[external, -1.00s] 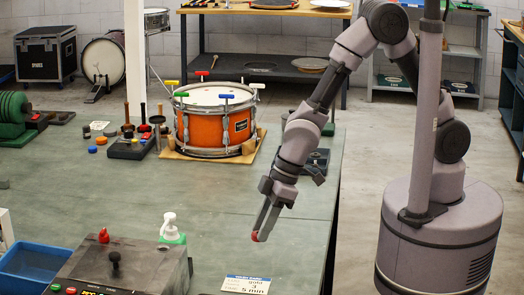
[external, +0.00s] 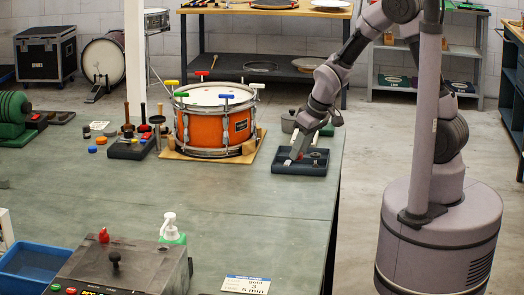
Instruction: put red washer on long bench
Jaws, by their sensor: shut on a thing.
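My gripper (external: 294,158) points down into a small dark tray (external: 299,170) on the long bench (external: 220,213), to the right of the orange drum. It is shut on the red washer, of which a small red bit (external: 301,155) shows by the fingertips. The fingers hide most of the washer. I cannot tell whether it touches the tray floor. The bench has a grey-green top.
The orange drum (external: 203,128) stands on a wooden board left of the tray. Small round grey things lie in or by the tray. A control box (external: 125,262), a white bottle (external: 170,228) and a card (external: 246,284) are at the front. The middle of the bench is clear.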

